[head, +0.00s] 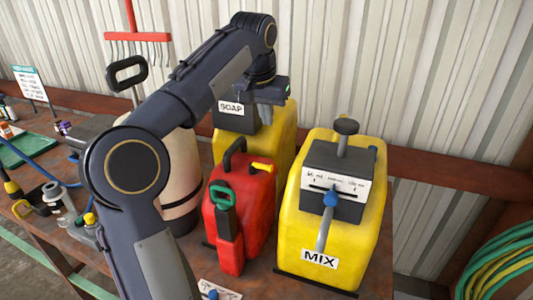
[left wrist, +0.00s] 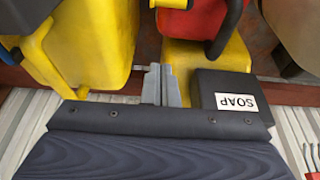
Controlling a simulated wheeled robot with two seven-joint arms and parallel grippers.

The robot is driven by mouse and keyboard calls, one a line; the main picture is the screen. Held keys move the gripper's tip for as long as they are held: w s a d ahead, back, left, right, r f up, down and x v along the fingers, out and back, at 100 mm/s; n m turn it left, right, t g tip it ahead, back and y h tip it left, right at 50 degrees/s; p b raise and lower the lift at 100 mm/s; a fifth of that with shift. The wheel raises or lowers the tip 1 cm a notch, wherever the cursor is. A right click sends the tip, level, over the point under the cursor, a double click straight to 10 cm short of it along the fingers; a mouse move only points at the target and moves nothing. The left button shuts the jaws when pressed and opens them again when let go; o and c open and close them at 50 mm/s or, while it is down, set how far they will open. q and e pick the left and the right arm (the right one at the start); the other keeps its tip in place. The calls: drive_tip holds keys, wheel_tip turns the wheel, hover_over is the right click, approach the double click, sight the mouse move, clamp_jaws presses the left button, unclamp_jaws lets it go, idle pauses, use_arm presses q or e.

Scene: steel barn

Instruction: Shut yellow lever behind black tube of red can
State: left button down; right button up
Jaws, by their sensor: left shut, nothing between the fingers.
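The red can (head: 258,200) stands on the bench, with a black tube (head: 229,222) with a green top on its front. A black handle (head: 234,150) arches over the can. A yellow lever (head: 262,166) sticks out at the can's top, behind and right of the tube; whether it is open or shut I cannot tell. My left gripper (head: 266,112) is above and behind the can, beside the SOAP box, fingers down, shut and empty. In the left wrist view, its fingers (left wrist: 161,85) are apart from the red can (left wrist: 188,22) and the yellow lever (left wrist: 172,3). My right gripper is not in view.
The yellow SOAP can (head: 285,130) stands behind the red can. The yellow MIX can (head: 360,230) stands to its right with a blue-knobbed lever. A cream tank (head: 184,160) is at left. The corrugated wall (head: 440,100) is close behind. Green hoses (head: 500,262) hang at far right.

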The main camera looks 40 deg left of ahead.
use_arm(q)
drive_tip(key=x, duration=0.8)
drive_tip(key=shift+a+f, duration=0.1)
drive_tip(key=shift+f, duration=0.25)
drive_tip(key=shift+s+d+f, duration=0.2)
drive_tip(key=shift+s+f, duration=0.25)
drive_tip(key=shift+s, duration=0.15)
drive_tip(key=shift+s+d+f, duration=0.15)
drive_tip(key=shift+s+f, duration=0.35)
drive_tip(key=shift+s, duration=0.1)
drive_tip(key=shift+s+d+f, duration=0.1)
drive_tip(key=shift+s+f, duration=0.05)
drive_tip(key=shift+s, duration=0.1)
drive_tip(key=shift+f, duration=0.15)
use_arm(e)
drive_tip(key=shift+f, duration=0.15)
use_arm(q)
drive_tip(key=shift+s+d, duration=0.1)
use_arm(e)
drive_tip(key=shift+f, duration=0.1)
